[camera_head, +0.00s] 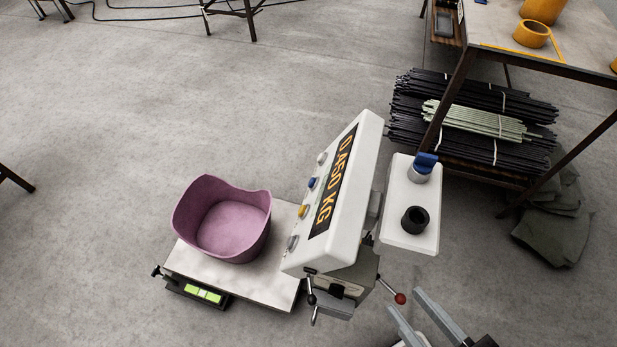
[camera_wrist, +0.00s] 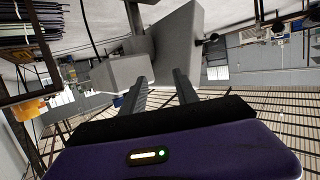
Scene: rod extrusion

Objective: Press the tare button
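A weighing scale's white display head (camera_head: 345,190) stands tilted near the middle of the head view, its lit amber digits ending in KG. Several round buttons run along its left side: a pale one (camera_head: 322,158), a blue one (camera_head: 312,184), a yellow one (camera_head: 302,210) and a grey one (camera_head: 292,242). I cannot tell which is tare. A purple tub (camera_head: 225,220) sits on the scale's platform (camera_head: 275,280). My gripper (camera_head: 407,302) is at the lower right, apart from the head, open and empty. In the wrist view, its fingers are spread below pale grey housings (camera_wrist: 178,42).
A white box (camera_head: 408,215) with a blue knob (camera_head: 424,163) and black socket (camera_head: 414,220) stands right of the head. A red-tipped lever (camera_head: 400,298) is near my fingers. Rod bundles (camera_head: 470,112) lie under a table (camera_head: 575,45).

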